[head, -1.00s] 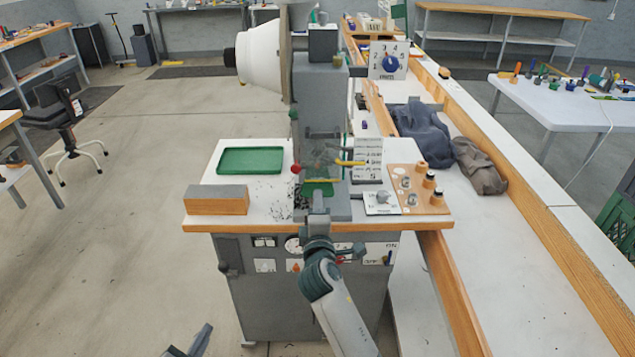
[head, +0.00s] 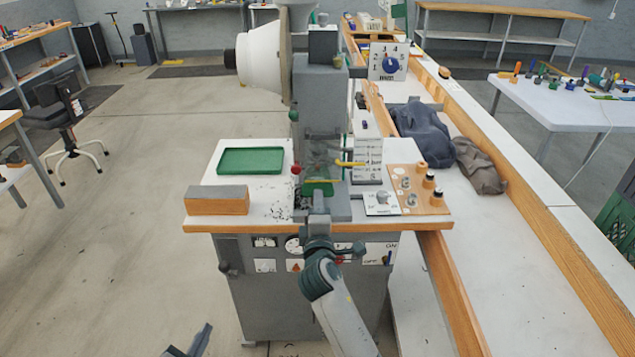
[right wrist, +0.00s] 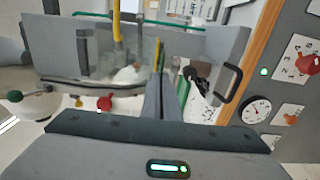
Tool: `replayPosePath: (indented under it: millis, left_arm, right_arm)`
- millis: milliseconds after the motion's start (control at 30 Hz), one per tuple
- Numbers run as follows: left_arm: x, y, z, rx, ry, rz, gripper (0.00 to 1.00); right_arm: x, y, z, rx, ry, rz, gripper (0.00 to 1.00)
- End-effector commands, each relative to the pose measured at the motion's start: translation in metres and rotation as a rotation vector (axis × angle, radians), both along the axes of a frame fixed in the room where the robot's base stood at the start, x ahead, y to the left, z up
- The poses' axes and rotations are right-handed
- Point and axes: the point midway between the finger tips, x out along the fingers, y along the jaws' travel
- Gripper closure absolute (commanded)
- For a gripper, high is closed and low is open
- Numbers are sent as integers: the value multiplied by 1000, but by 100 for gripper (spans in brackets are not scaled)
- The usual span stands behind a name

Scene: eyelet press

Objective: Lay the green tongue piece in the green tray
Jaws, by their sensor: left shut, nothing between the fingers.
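The green tongue piece (head: 319,188) is at the fingertips of my right gripper (head: 318,202), in the grey press's working gap, low in front of its column. The right gripper looks shut on its near edge; the fingers hide part of it. In the right wrist view the fingers (right wrist: 166,98) are close together, with a thin green edge beside them. The green tray (head: 250,160) lies flat and empty on the white press table, left of the column. My left gripper (head: 203,335) is shut and empty, low at the bottom left, clear of the table.
A wooden block with a grey top (head: 217,200) stands in front of the tray. The press column (head: 318,100) rises right of the tray. Control knobs (head: 408,190) sit at right.

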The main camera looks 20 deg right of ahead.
Motion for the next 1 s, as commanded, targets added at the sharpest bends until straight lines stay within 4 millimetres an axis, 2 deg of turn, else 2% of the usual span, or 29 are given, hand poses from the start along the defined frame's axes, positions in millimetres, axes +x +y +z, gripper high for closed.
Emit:
replayPosePath:
  millis: [367,1000]
  left_arm:
    - [0,0,1,0,0,0,100]
    - [0,0,10,0,0,0,100]
  right_arm:
    - [-3,1,0,0,0,1,100]
    - [-38,11,0,1,1,1,100]
